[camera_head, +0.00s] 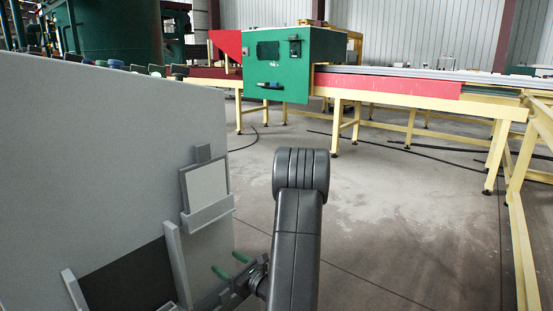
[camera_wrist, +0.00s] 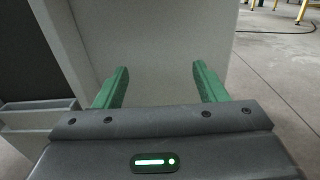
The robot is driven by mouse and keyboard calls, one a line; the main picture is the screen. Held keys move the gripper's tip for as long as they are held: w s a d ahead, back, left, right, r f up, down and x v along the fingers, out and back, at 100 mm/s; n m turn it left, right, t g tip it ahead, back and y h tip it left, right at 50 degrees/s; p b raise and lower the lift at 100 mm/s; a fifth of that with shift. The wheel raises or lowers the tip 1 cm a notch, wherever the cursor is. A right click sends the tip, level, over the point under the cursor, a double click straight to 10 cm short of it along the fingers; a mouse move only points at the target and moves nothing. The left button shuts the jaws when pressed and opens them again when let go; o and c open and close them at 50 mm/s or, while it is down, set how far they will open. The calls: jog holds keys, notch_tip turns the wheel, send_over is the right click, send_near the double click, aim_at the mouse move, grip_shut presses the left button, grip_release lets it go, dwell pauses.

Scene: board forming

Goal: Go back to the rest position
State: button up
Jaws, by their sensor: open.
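My gripper (camera_head: 230,266) shows in the head view at the lower middle, beside the large grey board panel (camera_head: 85,165). In the wrist view my gripper (camera_wrist: 160,85) has its two green fingers wide apart with nothing between them. A light grey surface (camera_wrist: 165,40) lies behind the fingers. My dark grey arm stands upright at the lower middle of the head view.
A light square plate (camera_head: 207,186) sits in a grey holder on the panel. A dark recess (camera_head: 130,280) with grey rails is below it. A green machine (camera_head: 290,65) on yellow-legged tables stands at the back.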

jog(key=shift+w+a+r+p, duration=0.3)
jog(key=shift+a+r+p, duration=0.15)
jog(key=shift+r, duration=0.2)
jog(key=shift+w+a+r+p, duration=0.35)
jog(key=shift+a+r+p, duration=0.05)
jog(key=shift+r+p, duration=0.2)
jog(key=shift+w+a+r+p, duration=0.3)
jog(key=shift+a+r+p, duration=0.15)
jog(key=shift+r, duration=0.2)
jog(key=shift+f, duration=0.15)
